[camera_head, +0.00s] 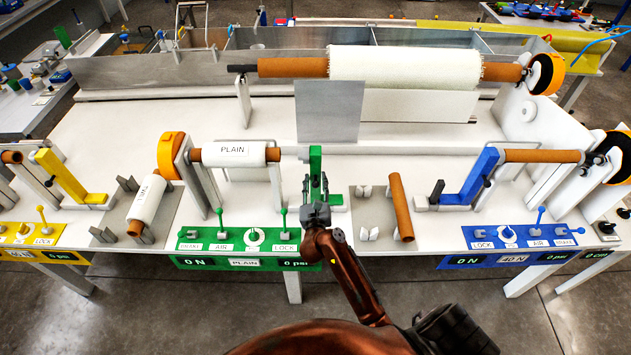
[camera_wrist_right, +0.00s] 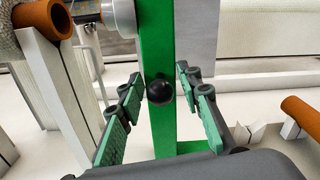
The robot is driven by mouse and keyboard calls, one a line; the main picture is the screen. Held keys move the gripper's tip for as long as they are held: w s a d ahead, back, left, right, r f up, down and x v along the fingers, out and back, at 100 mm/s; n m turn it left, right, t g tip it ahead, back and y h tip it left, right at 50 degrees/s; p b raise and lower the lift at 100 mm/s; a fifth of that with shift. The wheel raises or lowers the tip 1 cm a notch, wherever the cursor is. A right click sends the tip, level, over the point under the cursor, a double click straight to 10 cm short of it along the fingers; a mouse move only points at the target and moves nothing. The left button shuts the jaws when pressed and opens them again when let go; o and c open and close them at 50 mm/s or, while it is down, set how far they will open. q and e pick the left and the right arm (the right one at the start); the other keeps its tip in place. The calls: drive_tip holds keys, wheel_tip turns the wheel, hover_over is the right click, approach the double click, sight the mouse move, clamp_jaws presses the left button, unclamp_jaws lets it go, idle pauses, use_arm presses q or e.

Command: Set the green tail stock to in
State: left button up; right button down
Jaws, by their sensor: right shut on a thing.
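The green tail stock (camera_head: 315,160) is an upright green post on the middle of the bench. My right gripper (camera_head: 316,190) is at its front, its two fingers either side of the post's black knob (camera_wrist_right: 160,92) and shut on the tail stock. The green post (camera_wrist_right: 158,40) rises upright behind the knob in the wrist view. A pale spindle end (camera_wrist_right: 118,18) sticks out left from the post toward the PLAIN roll (camera_head: 235,155) on its orange core. I cannot tell whether the spindle touches the core. My left gripper is not in view.
The green control panel (camera_head: 210,247) with small levers is in front, left of my right arm. A loose orange tube (camera_head: 401,207) lies to the right. The blue tail stock (camera_head: 482,170) stands further right. A grey plate (camera_head: 330,110) stands behind the green post.

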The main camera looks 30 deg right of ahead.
drive_tip(key=w+a, duration=0.4)
drive_tip(key=a, duration=0.3)
drive_tip(key=shift+w, duration=0.15)
drive_tip(key=shift+a, duration=0.25)
drive_tip(key=c, duration=1.8)
unclamp_jaws()
drive_tip(key=shift+w, duration=0.1)
drive_tip(key=shift+o, duration=0.2)
